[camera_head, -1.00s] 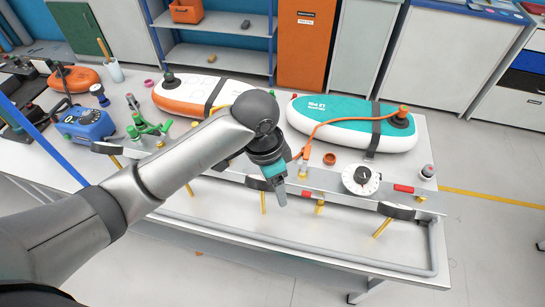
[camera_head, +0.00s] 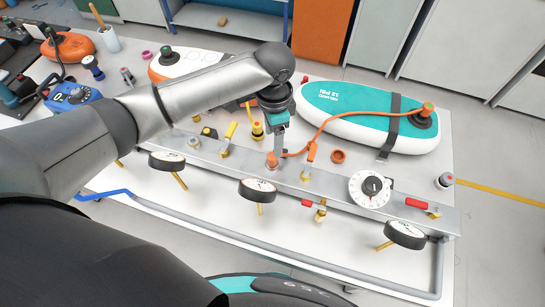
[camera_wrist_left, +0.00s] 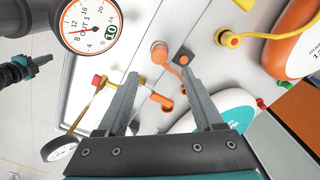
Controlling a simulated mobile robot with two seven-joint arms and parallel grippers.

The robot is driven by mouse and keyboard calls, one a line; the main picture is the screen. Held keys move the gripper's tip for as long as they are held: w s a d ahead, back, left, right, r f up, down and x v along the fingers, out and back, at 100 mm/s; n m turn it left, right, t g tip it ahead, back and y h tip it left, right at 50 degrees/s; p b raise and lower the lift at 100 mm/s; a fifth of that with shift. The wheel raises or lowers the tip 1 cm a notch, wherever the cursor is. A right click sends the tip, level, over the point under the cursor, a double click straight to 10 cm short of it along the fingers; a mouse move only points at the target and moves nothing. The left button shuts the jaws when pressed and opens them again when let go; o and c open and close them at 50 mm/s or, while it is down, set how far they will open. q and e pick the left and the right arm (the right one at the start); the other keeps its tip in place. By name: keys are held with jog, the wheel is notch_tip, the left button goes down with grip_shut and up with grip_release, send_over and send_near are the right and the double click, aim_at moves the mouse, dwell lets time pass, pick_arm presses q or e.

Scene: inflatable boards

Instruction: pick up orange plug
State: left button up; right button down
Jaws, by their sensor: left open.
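The orange plug (camera_head: 271,160) stands on the grey metal rail, just below my left gripper (camera_head: 276,140) in the head view. My left gripper is open and empty, its fingers pointing down close to the plug. In the left wrist view the left gripper's fingers (camera_wrist_left: 158,82) are spread apart. An orange knob-like piece (camera_wrist_left: 159,51), apparently the plug, shows beyond and between the fingertips. Other orange parts lie near it in that view. I cannot tell whether a finger touches the plug.
An orange hose (camera_head: 345,115) runs from the teal board (camera_head: 345,100) to near the plug. An orange ring (camera_head: 338,156), a white dial (camera_head: 370,188), gauges (camera_head: 258,190) and a yellow-handled valve (camera_head: 229,134) crowd around the rail. The front tabletop is mostly clear.

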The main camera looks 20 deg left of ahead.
aim_at(272, 156)
pick_arm(q)
notch_tip(272, 156, down, 3)
jog(key=shift+r, duration=0.15)
jog(key=shift+f, duration=0.45)
jog(key=f, duration=0.4)
jog(key=shift+s+a+f, duration=0.15)
jog(key=shift+s+f, duration=0.05)
jog(key=shift+f, duration=0.2)
pick_arm(e)
jog(key=shift+w+f, duration=0.15)
jog(key=shift+w, duration=0.75)
pick_arm(q)
jog(key=shift+c, duration=0.2)
grip_shut()
pick_arm(e)
jog(key=shift+s, duration=0.15)
